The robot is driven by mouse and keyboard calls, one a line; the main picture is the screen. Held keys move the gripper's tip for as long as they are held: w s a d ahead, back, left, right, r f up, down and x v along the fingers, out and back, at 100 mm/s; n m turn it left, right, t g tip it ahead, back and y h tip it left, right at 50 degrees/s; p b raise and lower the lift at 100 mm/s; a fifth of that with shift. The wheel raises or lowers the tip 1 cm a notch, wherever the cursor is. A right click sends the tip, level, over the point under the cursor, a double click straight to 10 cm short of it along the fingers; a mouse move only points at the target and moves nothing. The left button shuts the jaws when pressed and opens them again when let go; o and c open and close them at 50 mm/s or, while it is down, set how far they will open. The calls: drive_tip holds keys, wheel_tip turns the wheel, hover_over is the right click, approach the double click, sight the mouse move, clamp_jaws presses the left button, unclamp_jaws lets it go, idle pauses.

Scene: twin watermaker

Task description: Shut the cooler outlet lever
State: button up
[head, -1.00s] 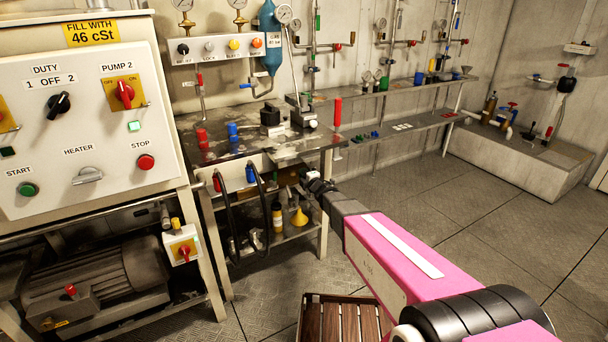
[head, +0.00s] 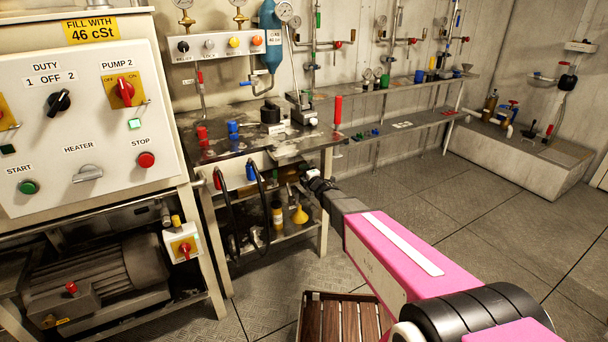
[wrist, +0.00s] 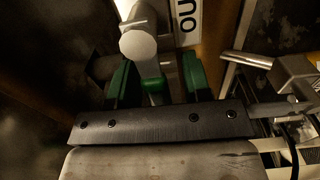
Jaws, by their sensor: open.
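My gripper (wrist: 157,72) shows in the wrist view with its two green fingers apart. A pale grey, round-ended bar (wrist: 139,46) lies between and in front of the fingers; it may be the cooler outlet lever, but I cannot tell for sure. Whether the fingers touch it is not clear. A white label (wrist: 187,22) with partly cut-off black letters stands just right of the bar. In the head view, my gripper (head: 320,186) is small and dark at the end of my pink arm, by the right end of the steel bench. No lever can be made out there.
The steel bench (head: 222,151) has hoses and bottles on its lower shelf. A control cabinet (head: 85,130) stands at the left. A slatted wooden crate (head: 340,318) lies on the floor below my arm. The floor at the right (head: 450,215) is clear.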

drive_tip(key=v, duration=1)
drive_tip(key=shift+s+d, duration=0.25)
drive_tip(key=shift+s, duration=0.1)
drive_tip(key=s+d+f+m+g+h, duration=0.2)
drive_tip(key=d+m+h, duration=0.3)
drive_tip(key=d+m, duration=0.25)
drive_tip(key=s+d+f+m+g+h, duration=0.2)
drive_tip(key=s+d+m+h, duration=0.1)
drive_tip(key=d+m+h, duration=0.5)
drive_tip(key=s+d+m+g+y, duration=0.1)
drive_tip(key=s+d+m+g, duration=0.2)
drive_tip(key=s, duration=0.6)
drive_tip(key=s+d+m+g+y, duration=0.2)
drive_tip(key=s+d+m+g, duration=0.2)
drive_tip(key=s+m+g, duration=0.2)
drive_tip(key=s+g, duration=0.2)
drive_tip(key=s, duration=0.1)
drive_tip(key=shift+f, duration=0.35)
